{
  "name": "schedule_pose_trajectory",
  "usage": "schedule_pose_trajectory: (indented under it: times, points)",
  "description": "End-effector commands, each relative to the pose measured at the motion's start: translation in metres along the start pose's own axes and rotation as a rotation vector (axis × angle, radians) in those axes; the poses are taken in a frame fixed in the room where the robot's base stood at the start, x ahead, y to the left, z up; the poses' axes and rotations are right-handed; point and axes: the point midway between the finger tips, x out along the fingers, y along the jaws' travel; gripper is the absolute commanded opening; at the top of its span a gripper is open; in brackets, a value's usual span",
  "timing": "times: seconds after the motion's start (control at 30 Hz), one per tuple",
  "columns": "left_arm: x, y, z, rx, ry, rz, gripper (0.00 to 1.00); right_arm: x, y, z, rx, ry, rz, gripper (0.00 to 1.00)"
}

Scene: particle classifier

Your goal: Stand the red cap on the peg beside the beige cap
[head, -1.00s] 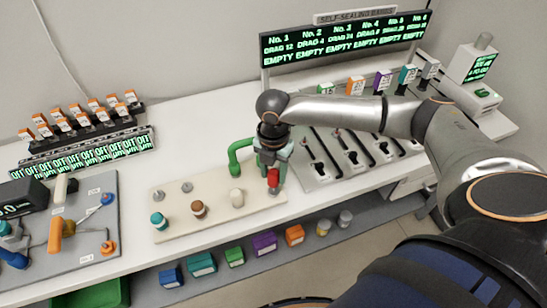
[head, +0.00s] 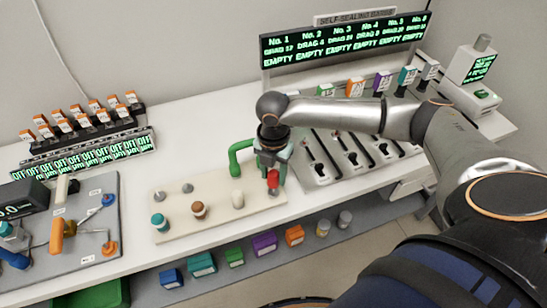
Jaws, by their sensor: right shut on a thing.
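The red cap (head: 273,178) is at the tip of my right gripper (head: 272,168), which is shut on it. The cap is over the right end of the beige board (head: 220,222). Whether it touches a peg beneath it I cannot tell. The beige cap (head: 238,199) stands upright on the board just left of the red cap. A brown cap (head: 198,208) and a teal cap (head: 159,221) stand farther left on the board. Two bare grey pegs (head: 187,187) show at the board's back left. My left gripper is not in view.
A green curved pipe (head: 238,158) rises behind the board, close to my right gripper. A slotted grey panel (head: 345,155) lies to the right. Several coloured boxes (head: 202,264) sit on the lower shelf.

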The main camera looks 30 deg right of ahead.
Motion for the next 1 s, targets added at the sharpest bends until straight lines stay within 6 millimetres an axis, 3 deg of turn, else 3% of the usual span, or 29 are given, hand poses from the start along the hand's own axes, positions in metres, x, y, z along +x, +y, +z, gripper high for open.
schedule_pose_trajectory:
  times: [1.0]
  points:
    - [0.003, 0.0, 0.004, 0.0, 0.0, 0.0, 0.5, 0.025, 0.0, -0.001, 0.0, 0.001, -0.001, 0.0]
